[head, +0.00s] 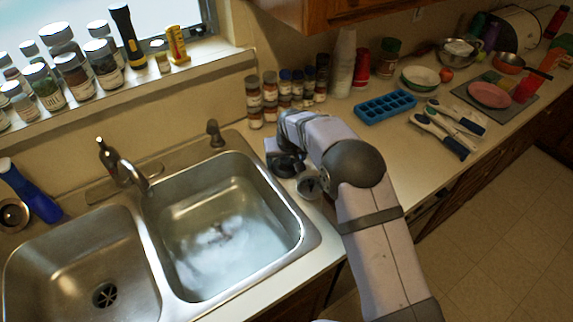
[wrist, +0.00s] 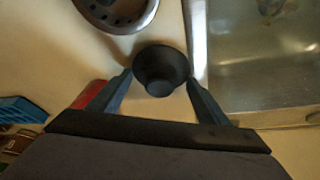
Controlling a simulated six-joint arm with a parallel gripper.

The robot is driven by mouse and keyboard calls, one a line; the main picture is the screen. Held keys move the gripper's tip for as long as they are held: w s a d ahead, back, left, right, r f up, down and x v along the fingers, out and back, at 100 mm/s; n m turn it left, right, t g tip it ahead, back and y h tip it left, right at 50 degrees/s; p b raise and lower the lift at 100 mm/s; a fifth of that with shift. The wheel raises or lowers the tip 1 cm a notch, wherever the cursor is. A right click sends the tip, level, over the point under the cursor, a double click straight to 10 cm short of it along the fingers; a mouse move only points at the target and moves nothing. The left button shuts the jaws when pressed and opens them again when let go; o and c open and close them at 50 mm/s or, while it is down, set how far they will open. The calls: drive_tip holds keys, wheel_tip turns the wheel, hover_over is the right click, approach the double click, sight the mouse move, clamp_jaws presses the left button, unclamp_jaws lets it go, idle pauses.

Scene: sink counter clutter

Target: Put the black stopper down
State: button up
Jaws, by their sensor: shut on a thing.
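The black stopper (wrist: 160,68) is round with a smaller knob, and it sits between the two fingers of my gripper (wrist: 160,80) in the wrist view. My gripper is shut on it, with a fingertip against each side. In the head view my gripper (head: 285,165) is over the counter just right of the right sink basin. The stopper cannot be told apart from the dark gripper there. I cannot tell whether the stopper touches the counter (wrist: 60,62).
The right sink basin (head: 225,235) holds water. A metal strainer (wrist: 115,12) lies beside the stopper, and it also shows in the head view (head: 308,187). Spice jars (head: 254,98) stand behind my gripper, and a blue ice tray (head: 385,106) lies to the right.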

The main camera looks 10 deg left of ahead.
drive_tip(key=shift+w+a, duration=0.3)
drive_tip(key=shift+w, duration=0.35)
drive_tip(key=shift+w+a, duration=0.35)
drive_tip(key=shift+w, duration=0.35)
drive_tip(key=shift+w+a, duration=0.3)
drive_tip(key=shift+w, duration=0.35)
drive_tip(key=o, duration=1.1)
drive_tip(key=shift+o, duration=0.2)
drive_tip(key=shift+r, duration=0.15)
drive_tip(key=shift+b+v, duration=1.65)
drive_tip(key=shift+v, duration=1.85)
